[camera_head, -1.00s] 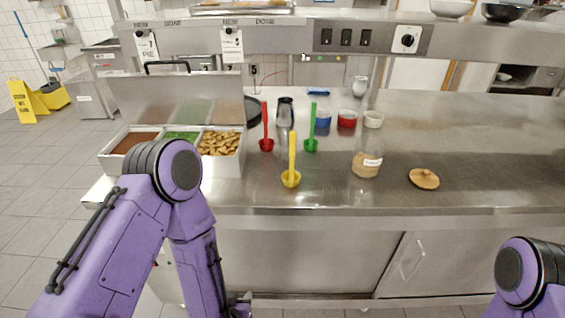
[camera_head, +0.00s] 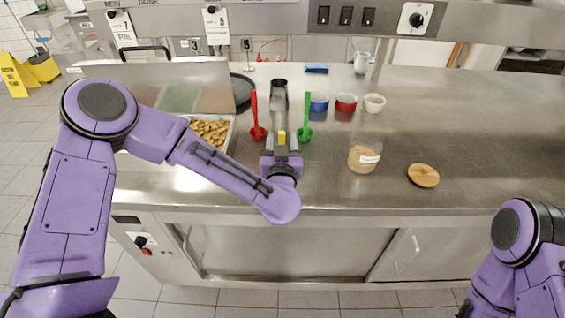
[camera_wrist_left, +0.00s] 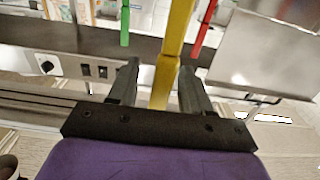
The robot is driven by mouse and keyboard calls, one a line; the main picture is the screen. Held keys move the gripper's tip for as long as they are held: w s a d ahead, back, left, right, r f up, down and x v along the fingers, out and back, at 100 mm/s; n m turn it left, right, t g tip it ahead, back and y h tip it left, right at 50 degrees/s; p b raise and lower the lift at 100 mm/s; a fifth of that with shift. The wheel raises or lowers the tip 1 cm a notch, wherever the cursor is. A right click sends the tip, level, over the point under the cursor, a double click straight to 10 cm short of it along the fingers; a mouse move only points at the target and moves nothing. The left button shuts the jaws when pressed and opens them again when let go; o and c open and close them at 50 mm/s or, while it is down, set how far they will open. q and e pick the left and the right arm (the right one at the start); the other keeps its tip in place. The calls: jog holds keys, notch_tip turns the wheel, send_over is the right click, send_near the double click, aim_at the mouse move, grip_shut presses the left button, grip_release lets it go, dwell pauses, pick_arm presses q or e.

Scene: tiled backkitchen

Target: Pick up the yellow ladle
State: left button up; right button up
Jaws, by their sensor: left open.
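The yellow ladle (camera_head: 282,137) is mostly hidden behind my left gripper (camera_head: 281,156) in the head view. Only the top of its handle shows above the fingers. In the left wrist view the yellow handle (camera_wrist_left: 174,45) runs between the two dark fingers of the left gripper (camera_wrist_left: 160,67), closer to the right finger. The fingers are apart, with a gap showing at the left finger. The ladle's bowl is hidden. My right gripper is out of view; only part of that arm shows at the lower right.
A red ladle (camera_head: 256,120) stands just left and a green ladle (camera_head: 306,120) just right of my left gripper. A labelled jar (camera_head: 363,158) and wooden lid (camera_head: 423,175) lie right. The counter's far right is clear.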

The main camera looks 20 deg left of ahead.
pick_arm(q)
jog(key=shift+w+a, duration=0.3)
jog(key=shift+w, duration=0.25)
jog(key=shift+d, duration=0.15)
grip_shut()
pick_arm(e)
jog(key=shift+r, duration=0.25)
